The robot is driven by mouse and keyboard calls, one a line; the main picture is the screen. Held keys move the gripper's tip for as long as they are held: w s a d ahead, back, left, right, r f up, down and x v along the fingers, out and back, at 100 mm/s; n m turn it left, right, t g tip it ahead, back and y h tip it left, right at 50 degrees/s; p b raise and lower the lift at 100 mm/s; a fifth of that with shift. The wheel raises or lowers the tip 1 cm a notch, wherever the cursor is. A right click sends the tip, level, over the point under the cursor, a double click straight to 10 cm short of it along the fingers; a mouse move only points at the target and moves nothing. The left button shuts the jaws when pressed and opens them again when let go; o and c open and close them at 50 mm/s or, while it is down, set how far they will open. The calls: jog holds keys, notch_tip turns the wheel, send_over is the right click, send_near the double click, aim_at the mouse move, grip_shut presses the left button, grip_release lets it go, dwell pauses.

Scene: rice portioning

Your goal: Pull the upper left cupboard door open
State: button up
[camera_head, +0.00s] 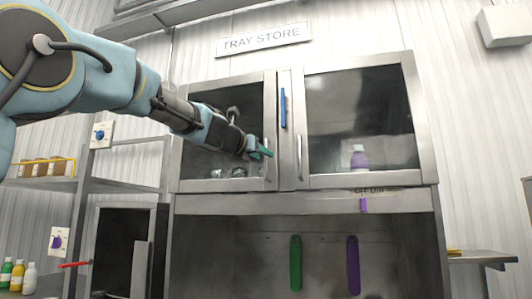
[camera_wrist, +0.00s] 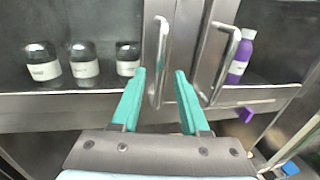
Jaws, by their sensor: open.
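The upper cupboard has two glass-fronted doors with steel frames, and both look shut. The left door (camera_head: 270,120) has an upright bar handle near its right edge. This handle (camera_wrist: 162,60) shows clearly in the wrist view. My gripper (camera_head: 264,150) is at the lower right part of the left door, close to its handle. In the wrist view the teal fingers of my gripper (camera_wrist: 159,72) are apart, with the handle lined up between them in the picture. I cannot tell how deep the handle sits between the fingers, and no contact shows.
The right door (camera_head: 418,120) has its own handle (camera_wrist: 226,62) close by on the right. A blue strip (camera_head: 283,108) hangs between the doors. Shelving (camera_head: 120,187) stands left.

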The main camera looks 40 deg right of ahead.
aim_at(265, 157)
jog(key=shift+p+x, duration=0.5)
jog(key=shift+x, duration=1.35)
grip_shut()
